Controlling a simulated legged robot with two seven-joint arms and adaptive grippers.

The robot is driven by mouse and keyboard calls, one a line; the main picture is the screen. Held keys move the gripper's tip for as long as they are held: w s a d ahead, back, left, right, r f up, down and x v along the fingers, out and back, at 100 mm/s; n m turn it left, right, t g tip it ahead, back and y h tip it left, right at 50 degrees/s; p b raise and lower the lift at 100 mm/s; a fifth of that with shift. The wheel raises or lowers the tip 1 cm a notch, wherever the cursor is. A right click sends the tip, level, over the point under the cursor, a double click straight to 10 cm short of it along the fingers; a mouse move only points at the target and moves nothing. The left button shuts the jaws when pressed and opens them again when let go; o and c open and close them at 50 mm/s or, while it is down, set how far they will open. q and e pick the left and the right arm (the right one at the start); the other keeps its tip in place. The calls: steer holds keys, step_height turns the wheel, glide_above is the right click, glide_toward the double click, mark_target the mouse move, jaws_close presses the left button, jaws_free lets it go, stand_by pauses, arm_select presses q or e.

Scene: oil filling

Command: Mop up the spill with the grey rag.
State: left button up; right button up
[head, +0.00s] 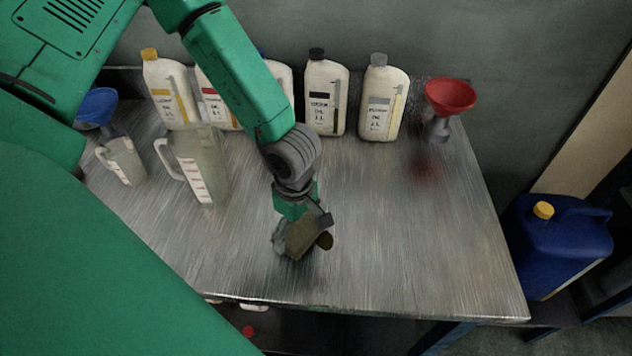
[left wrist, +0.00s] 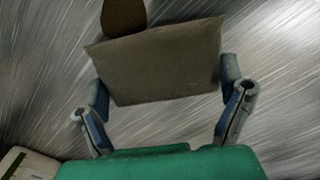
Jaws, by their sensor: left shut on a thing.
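My left gripper (head: 300,238) is over the front middle of the metal table. It is shut on the grey rag (head: 304,240), a folded brownish-grey block. In the left wrist view the rag (left wrist: 160,62) sits between the two fingers of the gripper (left wrist: 165,88). The spill (head: 325,241) is a small dark brown patch just right of the rag. It also shows as a brown rounded patch at the rag's far edge in the left wrist view (left wrist: 123,16). The rag seems at or close to the tabletop; exact contact is unclear. My right gripper is not in view.
The metal table (head: 420,260) is clear at front and right. Several oil bottles, such as the grey-capped one (head: 383,100), line the back. Two jugs (head: 198,165) (head: 123,160) stand left. A red funnel (head: 450,95) and blue funnel (head: 97,104) are near. A blue canister (head: 555,240) stands right.

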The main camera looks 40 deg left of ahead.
mark_target(308, 214)
arm_select(q)
steer(key=shift+s+a, duration=0.1)
steer(key=shift+a, duration=0.1)
steer(key=d, duration=1)
steer(key=shift+d+p, duration=0.1)
steer(key=shift+p, duration=0.2)
steer(key=shift+w+a+r+p, duration=0.1)
steer(key=shift+w+a+p, duration=0.1)
steer(key=shift+a+p, duration=0.15)
steer(key=w+a+p, duration=0.1)
steer(key=a+p, duration=0.1)
steer(key=a, duration=0.1)
steer(key=w+a+p, duration=0.1)
steer(key=a+p, duration=0.1)
steer(key=w+a+p, duration=0.1)
steer(key=a+p, duration=0.1)
steer(key=a, duration=0.1)
steer(key=shift+w+a, duration=0.2)
steer(key=shift+a, duration=0.1)
steer(key=shift+w+a, duration=0.15)
steer(key=shift+a, duration=0.3)
steer(key=d, duration=1)
steer(key=shift+d, duration=0.1)
steer(key=a, duration=0.1)
steer(key=s+a+p, duration=0.1)
steer(key=a, duration=0.1)
steer(key=s+a, duration=0.1)
steer(key=shift+a, duration=0.65)
